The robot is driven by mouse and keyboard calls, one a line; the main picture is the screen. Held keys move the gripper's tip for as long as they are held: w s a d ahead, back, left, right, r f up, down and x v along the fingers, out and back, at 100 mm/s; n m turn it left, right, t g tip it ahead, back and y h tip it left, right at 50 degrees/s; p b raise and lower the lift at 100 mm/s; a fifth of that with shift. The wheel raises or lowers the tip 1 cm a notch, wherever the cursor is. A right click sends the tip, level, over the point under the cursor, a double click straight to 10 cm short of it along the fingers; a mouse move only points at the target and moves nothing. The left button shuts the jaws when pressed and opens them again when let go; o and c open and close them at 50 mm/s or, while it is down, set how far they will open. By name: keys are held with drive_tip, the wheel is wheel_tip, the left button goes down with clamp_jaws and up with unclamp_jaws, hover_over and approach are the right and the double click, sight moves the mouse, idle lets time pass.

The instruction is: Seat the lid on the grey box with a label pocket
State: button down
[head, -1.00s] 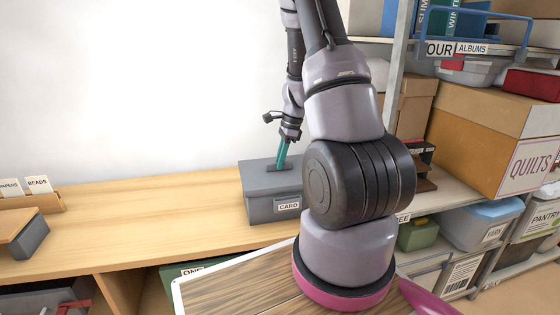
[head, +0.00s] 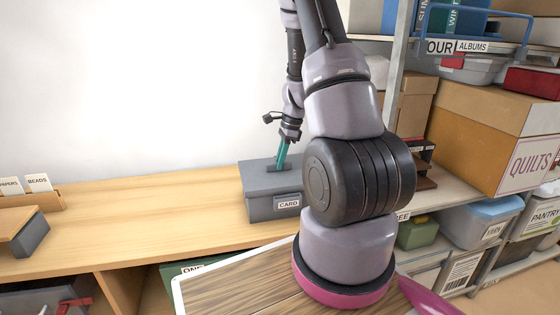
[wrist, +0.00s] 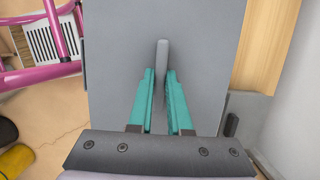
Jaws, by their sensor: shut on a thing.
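The grey box (head: 262,209) stands on the wooden counter and has a label pocket reading CARD on its front. Its grey lid (head: 256,178) lies on top, roughly lined up with the box; I cannot tell whether it is fully down all round. My gripper (head: 282,163) reaches down to the lid with its teal fingers. In the wrist view my gripper (wrist: 162,74) has one finger on each side of the lid's upright grey handle (wrist: 162,52) and is shut on it. The lid's flat top (wrist: 115,55) fills the middle of that view. My arm hides the box's right side.
Shelves with a QUILTS box (head: 480,135) and several bins stand at the right.

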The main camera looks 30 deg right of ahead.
drive_tip(key=shift+f, duration=0.3)
idle(0.6)
drive_tip(key=c, duration=0.8)
unclamp_jaws()
drive_tip(key=shift+o, duration=0.2)
drive_tip(key=shift+r, duration=3.5)
drive_tip(key=shift+r, duration=0.1)
drive_tip(key=s+a+r+n+t, duration=0.15)
drive_tip(key=a+r+n, duration=0.3)
drive_tip(key=r, duration=0.55)
drive_tip(key=s+a+r+n+t, duration=0.1)
drive_tip(key=s+a+r+n, duration=0.2)
drive_tip(key=s+r+n, duration=0.1)
drive_tip(key=s+a+r+n+t, duration=0.2)
drive_tip(key=s+a+r+n, duration=0.1)
drive_tip(key=s+r, duration=0.4)
drive_tip(key=s+a+r+n+t+h, duration=0.1)
drive_tip(key=s+a+r+n+t, duration=0.1)
drive_tip(key=s+r+n, duration=0.3)
drive_tip(key=shift+s+a+r, duration=0.5)
drive_tip(key=shift+s+a, duration=0.15)
drive_tip(key=shift+s, duration=0.35)
